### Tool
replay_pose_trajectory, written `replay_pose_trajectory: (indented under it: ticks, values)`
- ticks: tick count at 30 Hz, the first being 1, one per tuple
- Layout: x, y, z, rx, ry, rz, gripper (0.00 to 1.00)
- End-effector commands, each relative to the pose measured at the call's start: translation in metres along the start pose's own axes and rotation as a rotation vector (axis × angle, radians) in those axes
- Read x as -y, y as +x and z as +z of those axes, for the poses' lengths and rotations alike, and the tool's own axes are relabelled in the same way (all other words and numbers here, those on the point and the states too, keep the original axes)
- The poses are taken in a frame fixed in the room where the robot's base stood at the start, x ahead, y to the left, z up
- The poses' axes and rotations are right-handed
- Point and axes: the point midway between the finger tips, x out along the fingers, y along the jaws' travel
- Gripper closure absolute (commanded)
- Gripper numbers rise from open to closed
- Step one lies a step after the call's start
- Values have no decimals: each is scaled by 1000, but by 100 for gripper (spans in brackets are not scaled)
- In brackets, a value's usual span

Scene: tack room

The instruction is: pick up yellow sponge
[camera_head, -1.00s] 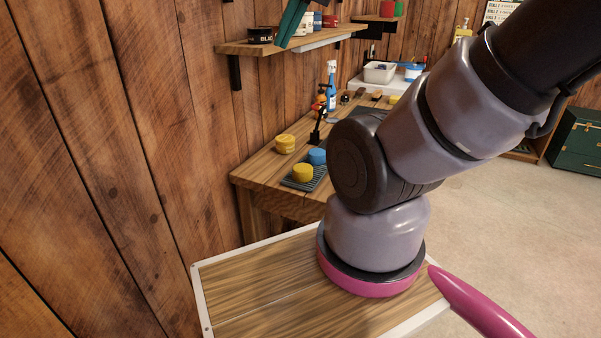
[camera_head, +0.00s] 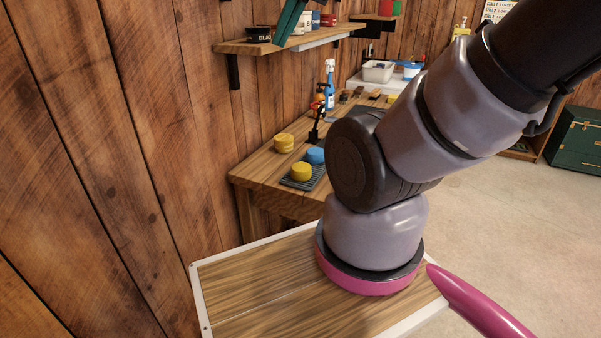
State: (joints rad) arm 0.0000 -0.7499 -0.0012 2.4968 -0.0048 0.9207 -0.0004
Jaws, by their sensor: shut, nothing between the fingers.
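A round yellow sponge (camera_head: 301,173) sits on a dark ribbed mat (camera_head: 291,184) near the front left corner of the wooden workbench. A round blue sponge (camera_head: 315,156) is just behind it on the same mat. Another round yellow object (camera_head: 284,143), perhaps a tin, stands on the bench behind and left of the mat. My arm rises across the middle and leaves the picture at the upper right. My gripper is out of the picture. My arm hides the bench's right part.
A black stand (camera_head: 316,131) and a blue spray bottle (camera_head: 330,88) stand farther back on the workbench (camera_head: 254,169). A wall shelf (camera_head: 270,46) hangs above, with a green object in front. A white bin (camera_head: 379,72) is behind. Open floor lies right, with a green chest (camera_head: 577,138).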

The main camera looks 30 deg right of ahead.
Motion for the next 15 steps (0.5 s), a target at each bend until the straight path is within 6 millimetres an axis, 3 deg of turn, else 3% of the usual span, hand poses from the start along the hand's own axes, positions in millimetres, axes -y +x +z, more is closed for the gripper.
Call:
replay_pose_trajectory:
  ticks: [3, 9, 11, 15]
  values:
    - [0, 0, 0, 0, 0, 0, 96]
    - [-2, 12, -10, 27, 63, 14, 20]
    - [-4, 24, -19, 51, 120, 28, 0]
    - [-15, 65, -44, 114, 307, 82, 0]
